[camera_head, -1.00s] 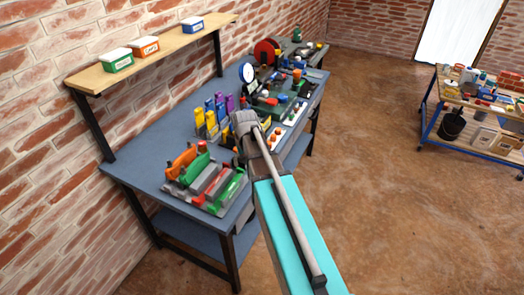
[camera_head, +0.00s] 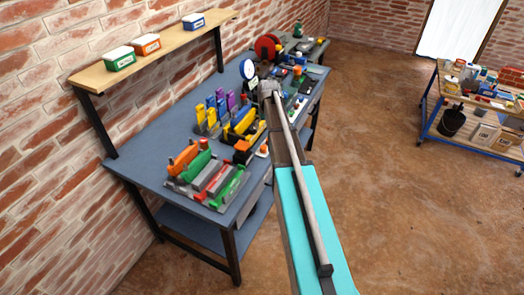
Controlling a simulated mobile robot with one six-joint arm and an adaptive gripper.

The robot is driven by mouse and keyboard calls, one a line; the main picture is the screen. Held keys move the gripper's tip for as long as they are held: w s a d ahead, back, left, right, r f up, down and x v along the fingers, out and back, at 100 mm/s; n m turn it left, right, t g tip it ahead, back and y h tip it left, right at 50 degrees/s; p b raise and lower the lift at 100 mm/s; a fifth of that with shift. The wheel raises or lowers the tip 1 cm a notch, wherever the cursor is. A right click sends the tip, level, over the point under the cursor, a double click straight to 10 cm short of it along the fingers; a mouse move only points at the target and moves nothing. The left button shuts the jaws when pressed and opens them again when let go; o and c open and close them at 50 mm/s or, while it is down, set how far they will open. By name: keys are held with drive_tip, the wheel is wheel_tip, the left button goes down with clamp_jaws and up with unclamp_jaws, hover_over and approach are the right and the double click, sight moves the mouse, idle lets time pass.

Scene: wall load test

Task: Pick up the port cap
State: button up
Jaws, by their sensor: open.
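I cannot tell for sure which small item is the port cap. A small orange-and-white piece (camera_head: 264,150) stands on the blue-grey workbench (camera_head: 150,150), just left of my arm, and several small coloured parts lie further back. My arm reaches up from the bottom of the view over the bench's right side, and its grey far end is above the back half of the bench. The gripper's fingers are hidden beyond that end, so I see nothing held.
Grey racks with orange, green and red blocks (camera_head: 205,180) fill the near bench; yellow, blue and purple holders (camera_head: 225,112) stand behind. A round white dial (camera_head: 247,69) and a red reel (camera_head: 268,46) are further back. A wall shelf (camera_head: 170,45) overhangs the left. Floor at right is clear before a cart (camera_head: 450,143).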

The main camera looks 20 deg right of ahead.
drive_tip(key=b, duration=0.8)
hover_over(264, 147)
drive_tip(key=shift+s+f, duration=0.15)
drive_tip(key=shift+f, duration=4.05)
drive_tip(key=shift+f, duration=0.1)
drive_tip(key=shift+w+f+b, duration=0.15)
drive_tip(key=shift+f+b, duration=1.1)
drive_tip(key=shift+b, duration=0.1)
drive_tip(key=shift+w+f+b, duration=0.1)
drive_tip(key=shift+f+b, duration=1.15)
drive_tip(key=shift+b, duration=0.05)
drive_tip(key=c, duration=0.9)
